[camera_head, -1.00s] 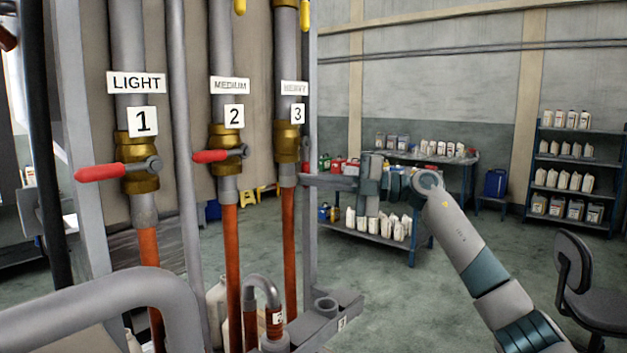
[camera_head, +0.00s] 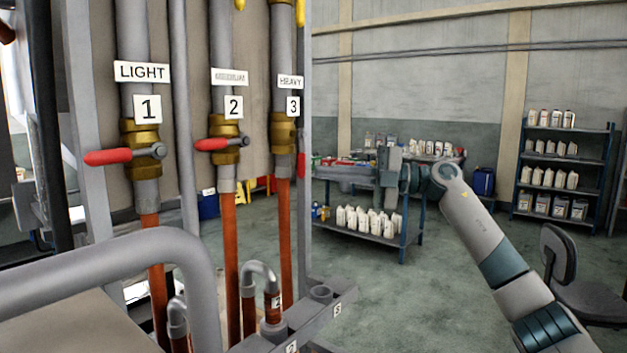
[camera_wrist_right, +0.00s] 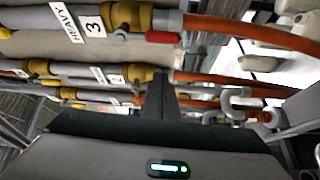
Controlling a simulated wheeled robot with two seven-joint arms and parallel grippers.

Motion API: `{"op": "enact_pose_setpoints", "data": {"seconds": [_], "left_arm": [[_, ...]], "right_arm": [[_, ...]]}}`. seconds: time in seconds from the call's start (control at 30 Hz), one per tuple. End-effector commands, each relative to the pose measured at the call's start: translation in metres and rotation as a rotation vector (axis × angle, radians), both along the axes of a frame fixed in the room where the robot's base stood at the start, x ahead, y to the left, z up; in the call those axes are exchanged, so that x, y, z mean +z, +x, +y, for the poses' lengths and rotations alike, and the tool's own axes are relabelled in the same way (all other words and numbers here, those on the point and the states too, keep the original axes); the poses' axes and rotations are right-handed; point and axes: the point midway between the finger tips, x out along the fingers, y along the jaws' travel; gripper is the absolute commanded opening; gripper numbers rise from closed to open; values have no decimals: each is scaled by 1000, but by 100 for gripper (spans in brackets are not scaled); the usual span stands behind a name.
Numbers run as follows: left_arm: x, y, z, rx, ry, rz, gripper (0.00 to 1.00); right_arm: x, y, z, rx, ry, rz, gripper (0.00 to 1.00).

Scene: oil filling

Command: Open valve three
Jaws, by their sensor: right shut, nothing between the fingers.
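Valve three (camera_head: 283,132) is a brass body on the grey pipe under the HEAVY and 3 labels. Its red handle (camera_head: 301,166) shows at the pipe's right side and hangs downward, along the pipe. The wrist view also shows valve three (camera_wrist_right: 132,17), with the red handle (camera_wrist_right: 163,37) pointing toward the orange hose. My right gripper (camera_head: 318,172) is shut and empty, just right of the handle in the head view. In the wrist view its fingers (camera_wrist_right: 160,92) show apart from the handle. My left gripper is not in view.
Valve one (camera_head: 140,150) and valve two (camera_head: 225,143) have red handles pointing left. A thick grey pipe (camera_head: 110,262) crosses the front left. Shelves with bottles (camera_head: 565,165) and a chair (camera_head: 570,265) stand at the right.

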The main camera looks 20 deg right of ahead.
Motion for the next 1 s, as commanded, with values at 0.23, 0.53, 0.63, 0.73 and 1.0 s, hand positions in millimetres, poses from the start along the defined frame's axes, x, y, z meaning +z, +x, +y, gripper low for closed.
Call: {"op": "enact_pose_setpoints", "data": {"seconds": [0.23,0.53,0.63,0.73,1.0], "left_arm": [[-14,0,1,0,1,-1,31],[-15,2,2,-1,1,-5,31],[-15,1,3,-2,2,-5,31],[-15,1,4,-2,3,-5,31],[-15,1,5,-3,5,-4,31]], "right_arm": [[-2,-13,-29,-2,0,0,0],[0,-17,-34,0,0,0,0],[0,-17,-34,0,0,0,0],[-1,-16,-34,0,1,0,0],[-18,-10,-12,0,79,-14,0]]}}
